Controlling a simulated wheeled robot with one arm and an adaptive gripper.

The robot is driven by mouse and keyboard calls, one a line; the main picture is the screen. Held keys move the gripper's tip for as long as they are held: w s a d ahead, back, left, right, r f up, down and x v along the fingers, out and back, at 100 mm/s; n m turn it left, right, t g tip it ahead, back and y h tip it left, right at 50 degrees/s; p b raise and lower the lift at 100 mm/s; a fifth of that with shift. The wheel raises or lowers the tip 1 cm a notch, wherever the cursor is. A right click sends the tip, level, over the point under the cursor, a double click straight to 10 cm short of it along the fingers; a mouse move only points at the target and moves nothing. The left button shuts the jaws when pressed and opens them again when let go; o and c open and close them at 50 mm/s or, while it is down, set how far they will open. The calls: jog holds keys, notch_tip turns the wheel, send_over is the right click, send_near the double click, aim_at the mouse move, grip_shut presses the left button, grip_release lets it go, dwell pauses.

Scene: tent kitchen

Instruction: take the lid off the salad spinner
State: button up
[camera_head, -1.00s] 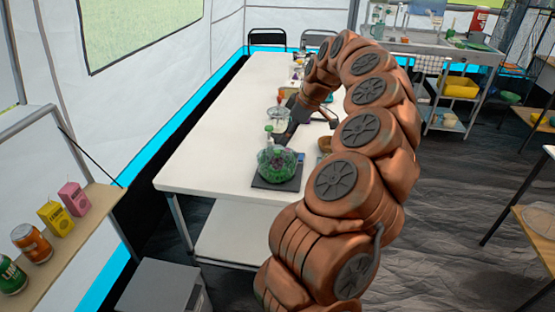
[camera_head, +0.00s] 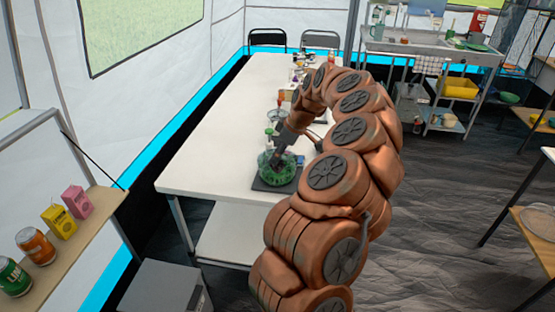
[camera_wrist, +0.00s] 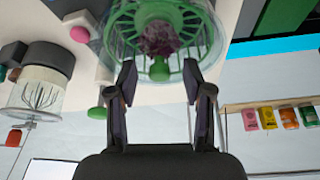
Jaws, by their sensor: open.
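The salad spinner (camera_head: 275,180) is a clear bowl with a green basket, standing on a dark flat base (camera_head: 262,187) near the close end of the white table. In the wrist view its round green top (camera_wrist: 125,20) shows a clear rim, a dark purple patch and a green knob (camera_wrist: 160,70). My gripper (camera_head: 279,157) is at the spinner's top in the head view and covers part of it. In the wrist view the fingers (camera_wrist: 157,80) are open, one on each side of the knob. I cannot tell whether they touch it.
Another green knob (camera_wrist: 97,113) shows beside a finger. A clear container with a whisk-like inside (camera_wrist: 38,92) stands beyond it. Several items line the far table (camera_head: 300,72). A shelf with cartons and cans (camera_head: 75,202) is at left. The near-left table top (camera_head: 205,165) is clear.

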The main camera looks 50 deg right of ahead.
grip_shut()
dwell(0.5)
